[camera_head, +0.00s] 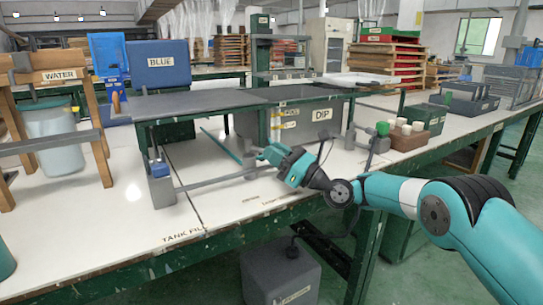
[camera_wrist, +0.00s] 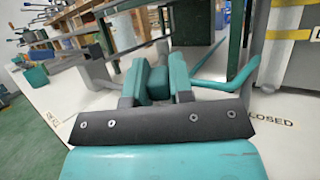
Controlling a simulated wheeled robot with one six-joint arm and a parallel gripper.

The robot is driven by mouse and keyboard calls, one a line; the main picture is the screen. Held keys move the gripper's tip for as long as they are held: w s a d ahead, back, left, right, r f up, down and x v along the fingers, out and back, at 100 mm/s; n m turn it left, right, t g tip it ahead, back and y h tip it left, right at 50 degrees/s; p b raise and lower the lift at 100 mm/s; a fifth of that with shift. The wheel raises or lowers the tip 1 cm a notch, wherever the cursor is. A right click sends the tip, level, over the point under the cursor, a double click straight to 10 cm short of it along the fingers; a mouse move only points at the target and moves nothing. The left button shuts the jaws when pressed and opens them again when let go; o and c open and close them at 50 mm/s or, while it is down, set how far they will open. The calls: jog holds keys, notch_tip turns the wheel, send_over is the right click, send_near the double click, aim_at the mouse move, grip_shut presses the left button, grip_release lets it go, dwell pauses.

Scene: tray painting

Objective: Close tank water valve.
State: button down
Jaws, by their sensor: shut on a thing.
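My gripper (camera_head: 264,155) is at the front of the bench, beside the low grey pipe under the raised dark shelf. In the wrist view its teal fingers (camera_wrist: 158,84) are shut on what looks like the valve handle, mostly hidden between them. A thin teal bar (camera_wrist: 236,78) sticks out to the right of the fingers. In the head view a teal bar (camera_head: 221,145) lies behind and left of my gripper. A CLOSED label (camera_wrist: 270,121) is on the white bench top at the right in the wrist view. The TANK FILL label (camera_head: 183,237) is at the front left.
A grey DIP tank (camera_head: 308,127) stands behind my gripper under the shelf (camera_head: 215,100). A fitting with a blue top (camera_head: 160,170) is on the left. A green knob (camera_head: 383,128) and a brown block (camera_head: 405,140) are on the right.

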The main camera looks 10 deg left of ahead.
jog(key=c, duration=1)
grip_release()
